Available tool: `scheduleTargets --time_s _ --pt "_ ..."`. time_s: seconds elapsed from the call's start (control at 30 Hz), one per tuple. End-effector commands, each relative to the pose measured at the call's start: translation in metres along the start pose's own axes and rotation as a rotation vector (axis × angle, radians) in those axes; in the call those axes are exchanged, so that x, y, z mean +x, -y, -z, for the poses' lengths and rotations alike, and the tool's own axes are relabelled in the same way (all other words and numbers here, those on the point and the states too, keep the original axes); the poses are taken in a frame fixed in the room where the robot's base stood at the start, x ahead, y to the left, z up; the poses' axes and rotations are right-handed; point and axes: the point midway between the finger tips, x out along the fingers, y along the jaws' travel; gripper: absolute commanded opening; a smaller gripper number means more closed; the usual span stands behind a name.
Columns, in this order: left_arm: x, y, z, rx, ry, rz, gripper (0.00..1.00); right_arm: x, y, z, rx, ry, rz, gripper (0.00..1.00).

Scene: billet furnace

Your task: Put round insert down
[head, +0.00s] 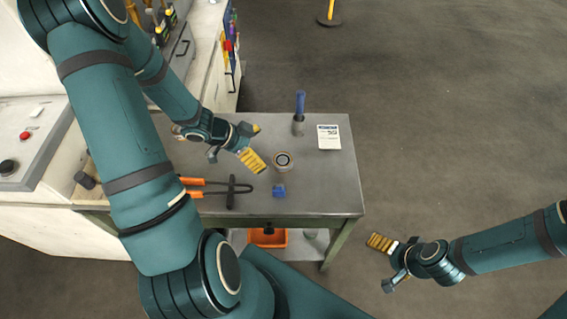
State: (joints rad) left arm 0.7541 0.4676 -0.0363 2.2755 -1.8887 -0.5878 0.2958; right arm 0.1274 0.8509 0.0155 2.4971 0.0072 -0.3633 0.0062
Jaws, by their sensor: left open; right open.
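The round insert (283,161), a small pale ring with a dark centre, sits on the grey metal table (315,190). My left gripper (256,145) is open just left of the insert, over the table. Its yellow-padded fingers are apart from the insert, and nothing shows between them. My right gripper (382,262) is open and empty, off the table's front right corner, over the floor.
On the table are orange-handled tongs (215,188), a small blue block (279,191), an upright blue-handled tool (299,112) and a white card (328,137). An orange bin (267,238) sits below. The table's right front part is clear.

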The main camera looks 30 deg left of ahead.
Motion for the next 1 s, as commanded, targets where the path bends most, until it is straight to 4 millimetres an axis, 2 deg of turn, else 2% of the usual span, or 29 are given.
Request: scheduleTargets --time_s 0.03,0.1,0.37,0.7,1.0 --pt "0.013 -0.001 -0.002 0.0 -0.001 -0.004 1.0 0.007 -0.003 -0.002 -0.001 0.004 0.0 0.93" --pt "0.023 0.0 -0.002 0.002 -0.001 -0.002 1.0 0.011 -0.004 -0.004 -0.002 0.008 0.001 0.93" --pt "0.041 -0.001 0.0 0.001 0.0 0.0 1.0 0.017 -0.006 -0.007 -0.005 0.015 0.002 0.93" --pt "0.085 -0.005 -0.001 0.0 -0.001 -0.001 1.0 0.041 -0.015 -0.015 -0.01 0.029 0.003 0.93" --pt "0.089 -0.004 0.001 0.0 0.0 0.0 1.0 0.041 -0.015 -0.015 -0.01 0.028 0.003 0.93"
